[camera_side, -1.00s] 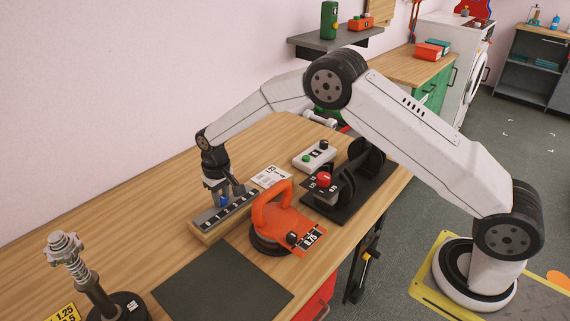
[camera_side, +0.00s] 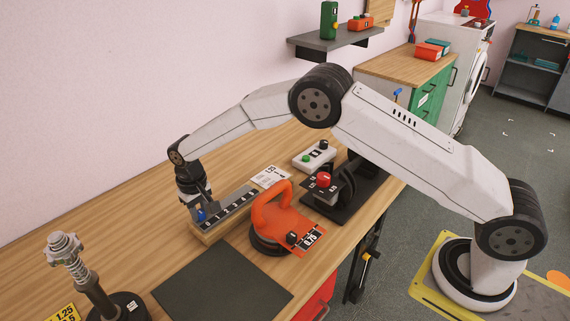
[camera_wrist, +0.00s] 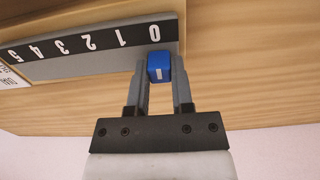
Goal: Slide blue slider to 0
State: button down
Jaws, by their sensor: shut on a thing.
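The blue slider (camera_side: 201,215) is at the left end of its rail (camera_side: 240,203) in the side view. In the wrist view the blue slider (camera_wrist: 159,67) has a white mark and lines up with the 0 on the black scale (camera_wrist: 88,38). My gripper (camera_side: 196,212) is shut on the slider, with its two fingers (camera_wrist: 159,80) on either side of the block. In the side view the fingers partly hide the slider.
A dark mat (camera_side: 222,284) lies in front. Bare table (camera_side: 120,215) lies left of the rail.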

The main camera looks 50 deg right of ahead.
aim_at(199, 212)
jog(key=shift+a, duration=0.25)
jog(key=shift+c, duration=2.4)
grip_release()
jog(key=shift+r, duration=3.9)
